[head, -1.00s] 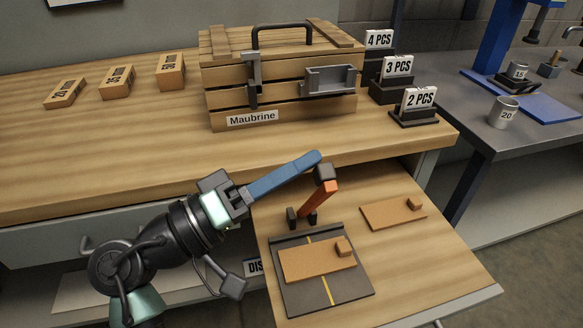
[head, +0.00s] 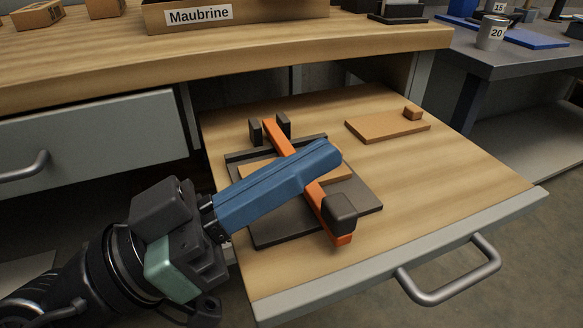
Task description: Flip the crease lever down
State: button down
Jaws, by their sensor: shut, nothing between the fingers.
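The crease lever (head: 325,211) is an orange bar with a dark block-shaped knob (head: 340,212) at its near end. It pivots between two dark posts (head: 269,128) at the back of the dark creasing plate (head: 262,233). It now lies low across the plate, over a tan cardboard piece (head: 335,172) that is partly hidden. My gripper (head: 325,158) has long blue fingers, shut and empty. They lie across the middle of the lever and hide part of it; I cannot tell whether they touch it.
The plate sits on a pulled-out wooden drawer (head: 460,180) with a metal handle (head: 455,275). A second cardboard piece (head: 385,126) with a small block lies at its back right. The wooden worktop (head: 240,60) overhangs behind, carrying the Maubrine crate (head: 235,14).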

jog(key=shift+s+f+m+b, duration=0.25)
jog(key=shift+f+m+b, duration=0.25)
jog(key=shift+f+b, duration=0.55)
jog(key=shift+s+d+f+b, duration=0.15)
jog(key=shift+s+f+b, duration=0.05)
jog(key=shift+f+b, duration=0.6)
jog(key=shift+f, duration=0.1)
